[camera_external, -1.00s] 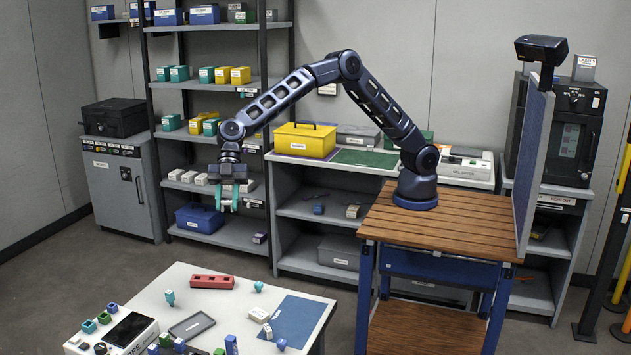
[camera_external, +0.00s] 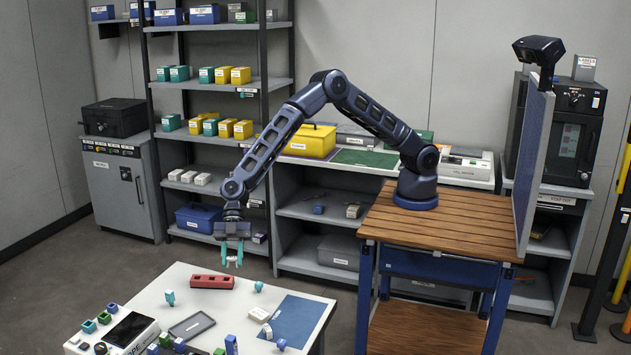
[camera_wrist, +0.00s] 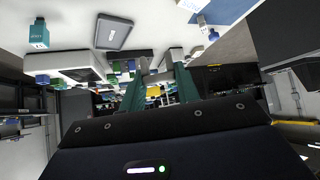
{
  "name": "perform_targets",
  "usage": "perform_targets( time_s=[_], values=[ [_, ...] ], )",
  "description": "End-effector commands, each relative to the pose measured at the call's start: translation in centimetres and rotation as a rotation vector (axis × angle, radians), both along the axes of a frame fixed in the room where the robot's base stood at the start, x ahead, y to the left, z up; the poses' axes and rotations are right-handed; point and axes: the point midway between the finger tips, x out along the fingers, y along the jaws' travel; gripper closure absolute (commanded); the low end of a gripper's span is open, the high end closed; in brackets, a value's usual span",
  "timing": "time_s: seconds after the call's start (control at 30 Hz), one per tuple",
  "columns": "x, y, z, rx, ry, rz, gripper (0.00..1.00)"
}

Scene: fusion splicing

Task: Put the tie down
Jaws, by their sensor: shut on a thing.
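My gripper (camera_external: 231,257) points down with its teal fingers above the far edge of the white table (camera_external: 255,301), behind the red strip (camera_external: 212,282). In the wrist view my gripper (camera_wrist: 158,75) has its two fingers a short way apart, shut on a small pale grey piece (camera_wrist: 156,78) that spans between the tips. I take this piece to be the tie; it is too small to make out in the external view. The piece is held in the air, apart from the tabletop.
The table carries a grey tray (camera_external: 192,325), a blue mat (camera_external: 296,318), a white device with a dark screen (camera_external: 128,330), and several small blue, green and teal pieces. White table surface is bare around the red strip. Shelving (camera_external: 215,142) stands behind.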

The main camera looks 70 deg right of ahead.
Motion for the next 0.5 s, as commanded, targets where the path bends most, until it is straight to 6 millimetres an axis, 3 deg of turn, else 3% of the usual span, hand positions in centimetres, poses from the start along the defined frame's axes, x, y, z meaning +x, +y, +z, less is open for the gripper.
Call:
perform_targets(
  time_s=[0.3, 0.5],
  values=[
    [-0.1, 0.0, -6.9, -0.001, 0.001, 0.0, 0.89],
    [0.0, 0.0, -9.1, 0.001, -0.001, 0.0, 0.89]
  ],
)
